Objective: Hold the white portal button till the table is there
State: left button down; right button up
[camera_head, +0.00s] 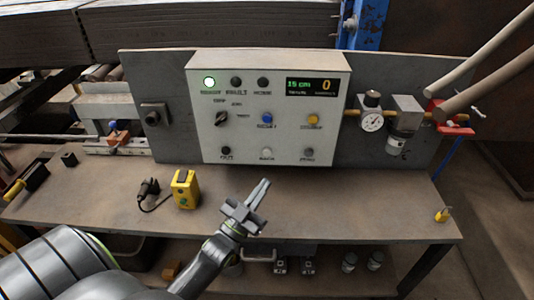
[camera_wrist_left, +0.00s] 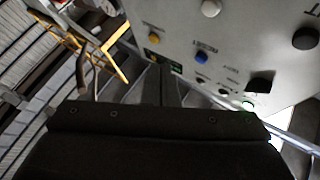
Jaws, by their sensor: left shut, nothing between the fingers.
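In the left wrist view the white button (camera_wrist_left: 210,8) is at the top edge. My left gripper (camera_head: 266,182) is shut and empty, in front of and below the box, its fingers pointing up towards it. In the head view its tips appear just below the white button and apart from it. My right gripper is not in view.
A lit green-white lamp (camera_head: 209,82) and a display (camera_head: 312,88) are on the box. Blue (camera_head: 267,117) and yellow (camera_head: 313,118) buttons sit above. A yellow device (camera_head: 185,189) stands on the workbench (camera_head: 340,215). A gauge (camera_head: 372,122) is at right.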

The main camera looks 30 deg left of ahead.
aim_at(267, 152)
pick_arm(q)
jog(key=w+a+b, duration=0.2)
jog(key=w+a, duration=0.2)
jog(key=w, duration=0.3)
jog(key=shift+w+a, duration=0.3)
jog(key=shift+a, duration=0.05)
dwell(0.7)
jog(key=shift+b, duration=0.3)
dwell(1.0)
jog(key=shift+w, duration=0.1)
jog(key=shift+w+a, duration=0.2)
jog(key=shift+w, duration=0.05)
